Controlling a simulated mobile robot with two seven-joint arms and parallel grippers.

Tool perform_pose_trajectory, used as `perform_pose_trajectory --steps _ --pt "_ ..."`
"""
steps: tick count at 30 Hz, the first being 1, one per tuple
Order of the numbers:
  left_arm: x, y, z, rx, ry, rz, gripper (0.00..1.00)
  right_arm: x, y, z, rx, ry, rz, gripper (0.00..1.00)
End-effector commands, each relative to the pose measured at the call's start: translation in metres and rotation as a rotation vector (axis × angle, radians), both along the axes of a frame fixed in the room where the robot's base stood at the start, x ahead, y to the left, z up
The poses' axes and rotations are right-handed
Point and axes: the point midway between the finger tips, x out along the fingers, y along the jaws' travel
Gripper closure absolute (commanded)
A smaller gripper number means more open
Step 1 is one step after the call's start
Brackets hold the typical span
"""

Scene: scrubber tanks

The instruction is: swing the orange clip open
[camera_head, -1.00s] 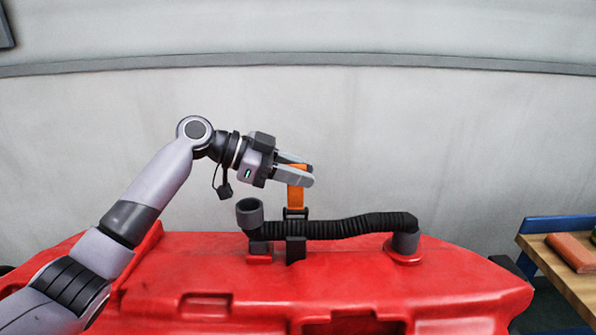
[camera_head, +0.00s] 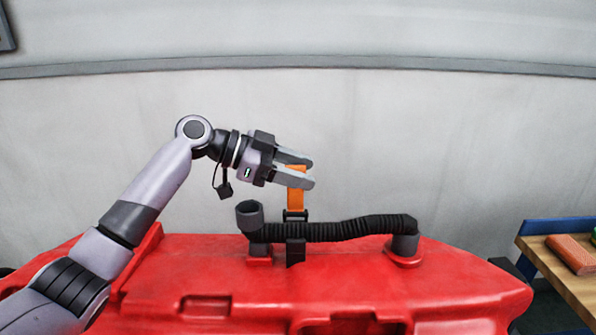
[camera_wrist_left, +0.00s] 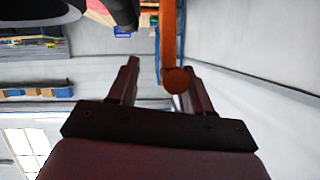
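The orange clip (camera_head: 295,201) stands upright above the black ribbed hose (camera_head: 345,228), its lower end at a black bracket (camera_head: 295,250). My left gripper (camera_head: 309,174) is at the clip's top, with one finger on each side of it. In the left wrist view the orange clip (camera_wrist_left: 168,42) with its round end lies between the fingers of my left gripper (camera_wrist_left: 160,66). It is close to the right finger, with a clear gap to the left finger, so the gripper is open. Whether the right finger touches the clip, I cannot tell. My right gripper is not in view.
The hose runs along the top of a red tank (camera_head: 400,285), from an upturned black cuff (camera_head: 250,215) at left to a grey port (camera_head: 405,243) at right. A wooden bench (camera_head: 562,262) with a reddish block (camera_head: 570,254) stands at right.

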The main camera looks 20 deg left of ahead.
Motion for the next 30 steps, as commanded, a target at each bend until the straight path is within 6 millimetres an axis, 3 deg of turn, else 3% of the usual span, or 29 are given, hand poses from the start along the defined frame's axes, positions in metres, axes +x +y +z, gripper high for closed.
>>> perform_pose_trajectory --steps 11,30 --pt "0.000 0.001 -0.002 0.003 0.005 0.000 0.52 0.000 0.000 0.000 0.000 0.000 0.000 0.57" --pt "-0.003 0.043 0.011 0.004 0.007 0.000 0.52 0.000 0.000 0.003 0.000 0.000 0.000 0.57"
